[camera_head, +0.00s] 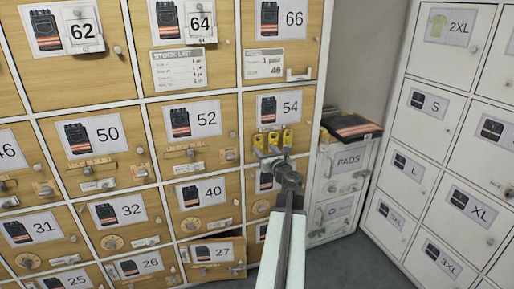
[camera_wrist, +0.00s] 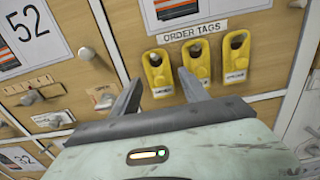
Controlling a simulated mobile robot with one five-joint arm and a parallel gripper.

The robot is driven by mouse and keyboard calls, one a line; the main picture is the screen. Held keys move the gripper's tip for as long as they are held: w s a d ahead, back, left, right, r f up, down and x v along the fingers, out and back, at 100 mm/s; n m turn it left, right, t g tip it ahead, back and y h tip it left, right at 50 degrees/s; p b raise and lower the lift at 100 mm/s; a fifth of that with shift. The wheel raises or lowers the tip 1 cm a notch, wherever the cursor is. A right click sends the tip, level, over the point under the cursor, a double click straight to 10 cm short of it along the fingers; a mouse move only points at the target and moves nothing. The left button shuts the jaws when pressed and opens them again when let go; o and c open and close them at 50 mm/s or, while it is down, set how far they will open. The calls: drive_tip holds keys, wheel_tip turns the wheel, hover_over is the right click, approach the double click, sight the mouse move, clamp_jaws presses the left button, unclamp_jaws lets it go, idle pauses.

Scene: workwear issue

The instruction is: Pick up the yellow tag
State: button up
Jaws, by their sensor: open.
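Three yellow tags hang side by side on knobs under an "ORDER TAGS" label on the locker front. In the wrist view they are the left tag (camera_wrist: 158,78), the middle tag (camera_wrist: 199,62) and the right tag (camera_wrist: 236,60). Each has a small white label that is too small to read surely. In the head view they show just above my gripper (camera_head: 277,155), below locker 54. My gripper, also in the wrist view (camera_wrist: 160,77), is open and empty. Its fingertips point at the left tag's lower part, one on either side in the picture; contact cannot be told.
Wooden numbered lockers (camera_head: 107,130) with projecting knobs and latches surround the tags. Locker door 27 (camera_head: 215,254) looks slightly ajar. A white "PADS" cabinet (camera_head: 347,160) with a dark folded item (camera_head: 350,125) on top stands right; white size lockers (camera_head: 430,105) stand farther right.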

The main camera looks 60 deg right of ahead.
sight(258, 143)
drive_tip(key=x, duration=0.4)
drive_tip(key=shift+w+d, duration=0.1)
drive_tip(key=shift+w, duration=0.3)
drive_tip(key=c, duration=1.1)
